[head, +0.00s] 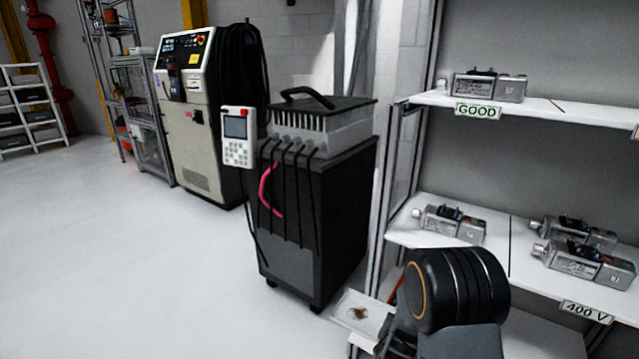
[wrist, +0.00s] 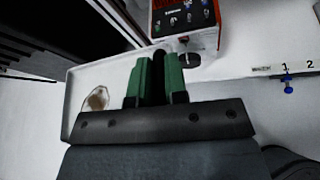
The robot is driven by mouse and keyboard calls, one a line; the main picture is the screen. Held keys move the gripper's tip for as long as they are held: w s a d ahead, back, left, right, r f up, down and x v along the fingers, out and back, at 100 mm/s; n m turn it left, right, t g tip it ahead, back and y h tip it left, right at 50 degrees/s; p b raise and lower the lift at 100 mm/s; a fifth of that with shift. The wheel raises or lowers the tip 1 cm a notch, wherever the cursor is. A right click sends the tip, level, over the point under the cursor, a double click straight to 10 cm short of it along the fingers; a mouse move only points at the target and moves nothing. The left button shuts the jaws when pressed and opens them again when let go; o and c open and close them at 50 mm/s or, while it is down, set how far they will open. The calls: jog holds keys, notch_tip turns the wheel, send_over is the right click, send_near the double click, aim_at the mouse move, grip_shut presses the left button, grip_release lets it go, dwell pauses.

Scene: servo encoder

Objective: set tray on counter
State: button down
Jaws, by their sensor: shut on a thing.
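The white tray (wrist: 82,78) fills the left and middle of the wrist view, with a small brownish, ring-like thing (wrist: 97,98) lying in its left part. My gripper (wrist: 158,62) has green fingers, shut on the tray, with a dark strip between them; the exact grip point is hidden. In the head view part of the tray (head: 343,317) shows low, left of my arm, which hides the gripper. A white surface marked 1 and 2 (wrist: 262,48), perhaps the counter, lies to the right in the wrist view. I cannot tell whether the tray touches it.
A red box with knobs (wrist: 188,22) stands just beyond the fingertips. A blue clamp-like piece (wrist: 287,86) is at the right edge. A shelf (head: 405,237) with grey servo units is right, a black cabinet (head: 300,215) left of it. The left floor is open.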

jog(key=a+r, duration=0.1)
jog(key=a, duration=0.1)
jog(key=w+a+r+n+y, duration=0.1)
jog(key=a+r, duration=0.1)
jog(key=a, duration=0.1)
jog(key=a+r+n+y, duration=0.1)
jog(key=a, duration=0.2)
jog(key=shift+w+a+r+t, duration=0.1)
jog(key=shift+w+r+t, duration=0.15)
jog(key=shift+w+t, duration=0.15)
notch_tip(320, 180, up, 39)
jog(key=p, duration=3.3)
jog(key=shift+s, duration=0.1)
